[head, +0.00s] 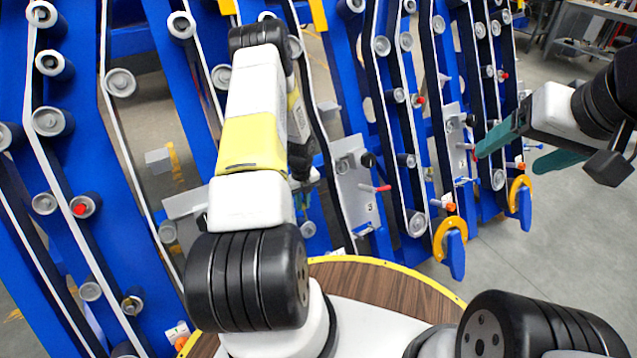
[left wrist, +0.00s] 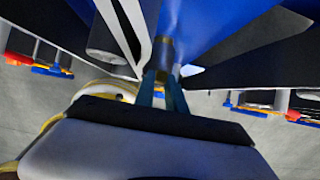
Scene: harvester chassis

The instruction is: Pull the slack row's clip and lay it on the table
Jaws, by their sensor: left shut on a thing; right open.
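My left gripper (head: 303,200) is mostly hidden behind its own arm in the head view, low in front of the blue frame. In the left wrist view its teal fingers (left wrist: 162,93) are shut on a small dark cylindrical part (left wrist: 165,57) against the blue frame. I cannot tell whether this part is the clip. A red-ended pin (head: 376,188) sticks out of a grey plate (head: 352,180) just right of it. My right gripper (head: 508,160) is open and empty at the right. Which row is slack is not clear. The round wooden table (head: 385,288) has a yellow rim.
The blue frame (head: 85,170) carries several belts over grey rollers (head: 120,83). Yellow curved pieces on blue arms (head: 452,240) jut out at the lower right. The table's visible wooden part is clear. Grey floor (head: 580,240) is open at the right.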

